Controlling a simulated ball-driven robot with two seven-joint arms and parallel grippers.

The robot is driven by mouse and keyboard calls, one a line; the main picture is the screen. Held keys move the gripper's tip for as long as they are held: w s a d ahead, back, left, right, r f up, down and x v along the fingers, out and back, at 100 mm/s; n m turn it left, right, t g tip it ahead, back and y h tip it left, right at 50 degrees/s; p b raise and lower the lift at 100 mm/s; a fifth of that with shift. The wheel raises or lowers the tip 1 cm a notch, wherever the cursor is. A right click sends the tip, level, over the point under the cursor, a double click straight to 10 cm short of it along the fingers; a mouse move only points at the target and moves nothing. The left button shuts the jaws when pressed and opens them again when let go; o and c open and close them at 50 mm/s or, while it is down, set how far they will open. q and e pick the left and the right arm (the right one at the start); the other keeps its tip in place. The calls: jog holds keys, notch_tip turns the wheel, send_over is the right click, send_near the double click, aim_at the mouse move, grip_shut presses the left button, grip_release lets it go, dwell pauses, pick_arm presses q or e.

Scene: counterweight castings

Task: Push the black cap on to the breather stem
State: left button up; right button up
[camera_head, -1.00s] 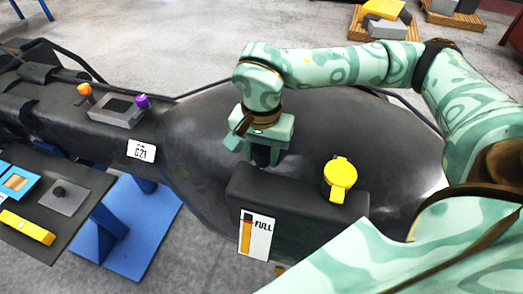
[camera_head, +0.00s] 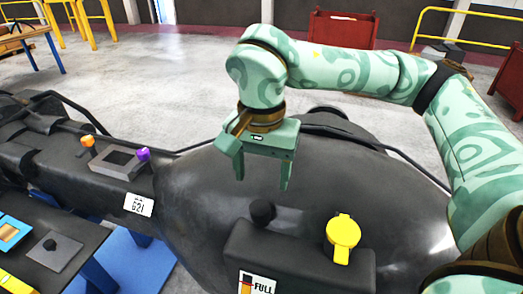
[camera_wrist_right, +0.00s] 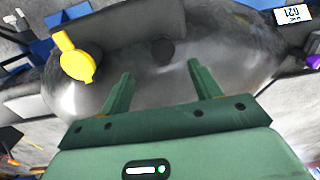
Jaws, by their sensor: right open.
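The black cap (camera_head: 262,212) stands upright at the left end of the dark box on the big dark casting. The breather stem does not show; the cap appears to hide it, and I cannot tell how far down the cap sits. My right gripper (camera_head: 262,183) is open and empty above the cap, with a gap between fingertips and cap. In the right wrist view the cap (camera_wrist_right: 162,50) lies beyond the two open fingertips (camera_wrist_right: 159,70), roughly midway between them. My left gripper is not in view.
A yellow flip cap (camera_head: 343,238) stands on the box right of the black cap. A FULL gauge label (camera_head: 257,284) is on its front. Orange (camera_head: 88,141) and purple (camera_head: 143,154) knobs stand at left. A side table (camera_head: 78,250) holds a grey plate with a black stub (camera_head: 49,244).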

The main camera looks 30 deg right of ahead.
notch_tip(320, 180, up, 5)
jog(key=shift+r, duration=0.15)
dwell(0.6)
